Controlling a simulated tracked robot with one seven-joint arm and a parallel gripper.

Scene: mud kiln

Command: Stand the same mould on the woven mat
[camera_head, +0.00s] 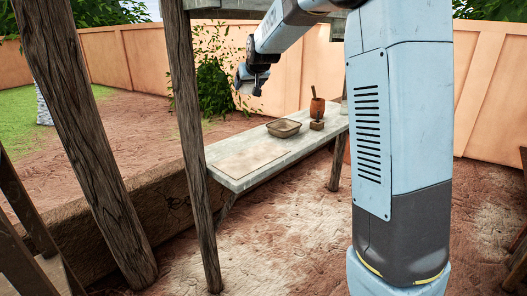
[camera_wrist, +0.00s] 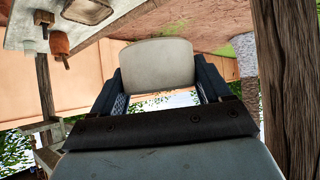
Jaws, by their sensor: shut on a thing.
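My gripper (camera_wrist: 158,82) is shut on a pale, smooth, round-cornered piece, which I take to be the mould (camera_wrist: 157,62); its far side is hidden. In the head view my gripper (camera_head: 252,82) is small, raised in the air above and behind the bench, and the mould's shape is hard to make out there. The woven mat (camera_head: 248,161) looks like a flat beige rectangle on the near left end of the pale bench. Nothing stands on it. My gripper is well above and apart from it.
On the bench (camera_head: 228,182) stand a shallow brown tray (camera_head: 284,128), a small wooden block with a knob (camera_head: 317,124) and a reddish pot with a stick (camera_head: 317,106). A wooden post (camera_head: 192,140) rises close before the bench's left end. A bush (camera_head: 212,70) is behind.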

